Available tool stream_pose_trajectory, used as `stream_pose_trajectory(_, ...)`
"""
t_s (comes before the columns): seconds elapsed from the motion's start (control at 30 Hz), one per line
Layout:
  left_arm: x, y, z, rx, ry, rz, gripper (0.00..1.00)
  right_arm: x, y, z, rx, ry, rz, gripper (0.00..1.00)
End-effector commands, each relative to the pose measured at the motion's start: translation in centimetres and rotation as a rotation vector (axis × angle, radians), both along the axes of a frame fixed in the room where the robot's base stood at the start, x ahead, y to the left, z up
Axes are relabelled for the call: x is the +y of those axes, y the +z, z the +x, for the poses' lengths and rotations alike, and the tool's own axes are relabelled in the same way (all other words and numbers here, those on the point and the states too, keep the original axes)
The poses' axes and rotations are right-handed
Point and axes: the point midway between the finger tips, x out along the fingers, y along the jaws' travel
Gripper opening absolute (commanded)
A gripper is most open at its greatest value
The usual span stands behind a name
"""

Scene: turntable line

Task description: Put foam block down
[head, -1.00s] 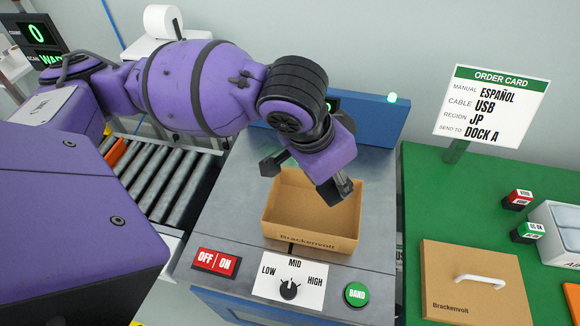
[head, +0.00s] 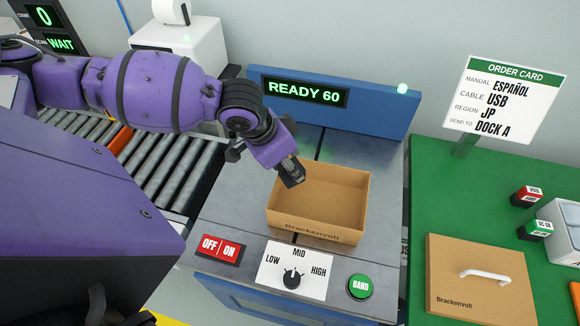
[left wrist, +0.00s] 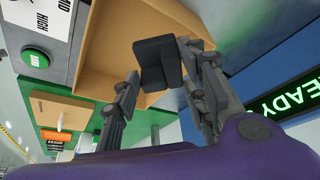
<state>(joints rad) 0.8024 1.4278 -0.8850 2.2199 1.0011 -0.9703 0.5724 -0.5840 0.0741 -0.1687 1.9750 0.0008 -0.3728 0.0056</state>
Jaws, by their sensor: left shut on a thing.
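My left gripper (head: 291,172) is over the left back part of the open cardboard box (head: 318,240), which stands on the grey work surface. In the left wrist view the gripper (left wrist: 158,68) is shut on the dark grey foam block (left wrist: 158,61), a corner-shaped piece between the two fingers. The block appears over the box interior; I cannot tell if it touches the box. In the head view the block cannot be made out apart from the dark fingers. My right gripper is not in view.
A blue panel (head: 375,118) reading READY 60 stands behind. A lid with a white handle (head: 470,302) lies on the green table (head: 436,190) at right.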

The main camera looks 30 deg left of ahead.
Motion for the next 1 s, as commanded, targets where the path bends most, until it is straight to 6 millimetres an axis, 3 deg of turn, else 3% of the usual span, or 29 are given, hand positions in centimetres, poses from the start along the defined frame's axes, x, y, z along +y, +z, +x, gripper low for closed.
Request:
stream_pose_trajectory(0.1,0.0,-1.4,0.0,0.001,0.000,0.001,0.29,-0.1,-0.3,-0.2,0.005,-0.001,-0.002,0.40)
stream_pose_trajectory(0.83,0.0,-2.5,0.0,-0.001,-0.001,0.001,0.29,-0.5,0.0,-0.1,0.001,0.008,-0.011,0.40)
stream_pose_trajectory(0.87,0.0,-2.5,0.0,-0.001,-0.001,0.001,0.42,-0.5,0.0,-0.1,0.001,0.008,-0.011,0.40)
stream_pose_trajectory(1.0,0.0,-2.5,0.0,-0.001,-0.001,0.001,0.59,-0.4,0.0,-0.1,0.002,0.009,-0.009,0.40)
